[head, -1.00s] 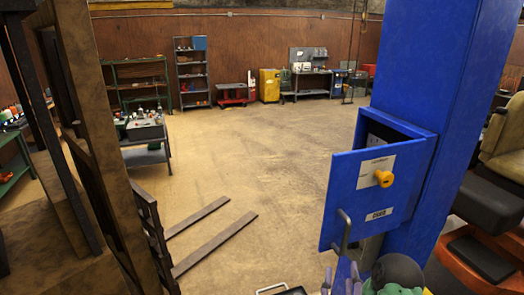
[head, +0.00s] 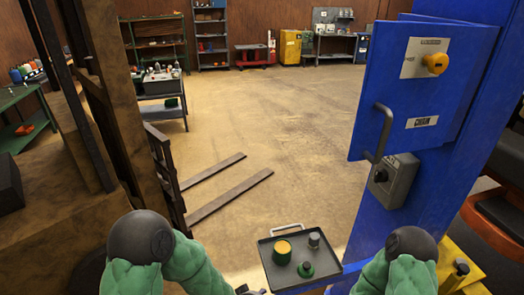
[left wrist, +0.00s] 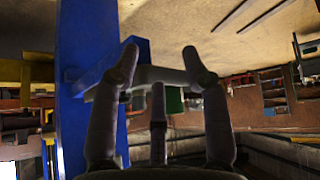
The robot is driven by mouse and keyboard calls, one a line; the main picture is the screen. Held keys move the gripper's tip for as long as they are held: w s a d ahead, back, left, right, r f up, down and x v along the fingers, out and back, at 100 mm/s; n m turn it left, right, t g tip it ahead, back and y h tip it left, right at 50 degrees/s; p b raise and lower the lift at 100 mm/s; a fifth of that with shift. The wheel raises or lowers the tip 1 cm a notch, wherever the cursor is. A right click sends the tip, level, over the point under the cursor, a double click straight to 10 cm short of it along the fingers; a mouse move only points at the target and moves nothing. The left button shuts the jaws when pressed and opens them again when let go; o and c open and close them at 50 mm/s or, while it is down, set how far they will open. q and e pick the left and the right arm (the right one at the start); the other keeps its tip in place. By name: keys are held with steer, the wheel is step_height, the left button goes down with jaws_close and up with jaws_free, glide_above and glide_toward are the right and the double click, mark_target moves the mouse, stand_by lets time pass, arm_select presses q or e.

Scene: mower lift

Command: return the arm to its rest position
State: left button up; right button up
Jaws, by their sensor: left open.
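My left arm (head: 185,262) comes in at the lower left of the head view, bent and low. Dark parts at its end show only partly at the bottom edge. In the left wrist view my left gripper (left wrist: 160,68) has its fingers spread, and it is open. A grey bar-like shape shows behind the fingers, apparently not gripped; I cannot tell what it is. My right arm (head: 398,262) shows at the lower right of the head view; its gripper is out of sight.
A blue column (head: 452,190) stands at right with an open blue door (head: 392,135) and a grey box (head: 393,182). A dark tray (head: 332,279) holds several small items. Forks (head: 232,195) lie low at left. The floor ahead is clear.

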arm_select(q)
steer(key=s+a+f+n+g+b, duration=0.1)
steer(key=s+a+f+g+b, duration=0.2)
steer(key=s+f, duration=0.5)
steer(key=s+a+f+n+g+h+b, duration=0.1)
steer(key=s+a+f+b, duration=0.4)
steer(key=f, duration=1)
steer(key=s+n+g, duration=0.1)
steer(key=s+g, duration=0.1)
steer(key=s, duration=0.1)
steer(key=shift+s+a, duration=0.15)
steer(key=shift+a, duration=0.25)
